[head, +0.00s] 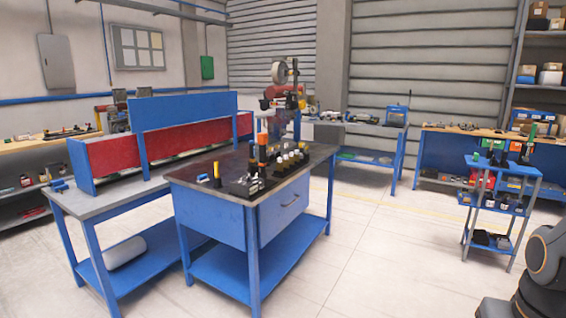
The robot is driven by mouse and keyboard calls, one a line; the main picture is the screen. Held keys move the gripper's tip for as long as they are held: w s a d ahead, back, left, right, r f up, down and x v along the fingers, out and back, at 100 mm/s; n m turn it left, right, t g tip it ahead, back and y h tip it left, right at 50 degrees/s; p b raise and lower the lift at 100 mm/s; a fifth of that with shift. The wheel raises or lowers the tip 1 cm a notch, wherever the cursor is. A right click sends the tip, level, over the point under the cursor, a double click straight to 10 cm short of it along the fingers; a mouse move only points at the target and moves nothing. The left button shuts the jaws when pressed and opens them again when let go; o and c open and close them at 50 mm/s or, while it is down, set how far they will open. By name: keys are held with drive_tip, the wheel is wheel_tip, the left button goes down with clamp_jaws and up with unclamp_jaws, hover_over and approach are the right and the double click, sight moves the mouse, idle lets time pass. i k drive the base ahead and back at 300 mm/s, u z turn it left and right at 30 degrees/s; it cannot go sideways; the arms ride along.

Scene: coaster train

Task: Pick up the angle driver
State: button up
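I cannot tell which item is the angle driver at this distance. Small tools and dark parts (262,180) stand on the dark top of the blue workbench (181,186) in the middle. Long tool-like items (358,115) lie on a farther grey-topped bench, and others (70,131) lie on the wooden bench at the left; all are too small to identify. My gripper is not in view.
A grey-topped table (105,201) with a blue and red rack stands left of the workbench. A blue cart (500,172) with bins stands at the right, and shelving (540,55) behind it. The floor (385,250) between the workbench and cart is clear.

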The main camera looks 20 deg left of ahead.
sight(262, 137)
drive_tip(key=z, duration=0.3)
drive_tip(key=i, duration=1.4)
drive_tip(key=u, duration=0.4)
drive_tip(key=i, duration=0.9)
drive_tip(key=u, duration=1.75)
drive_tip(key=i, duration=1.05)
drive_tip(key=u, duration=0.3)
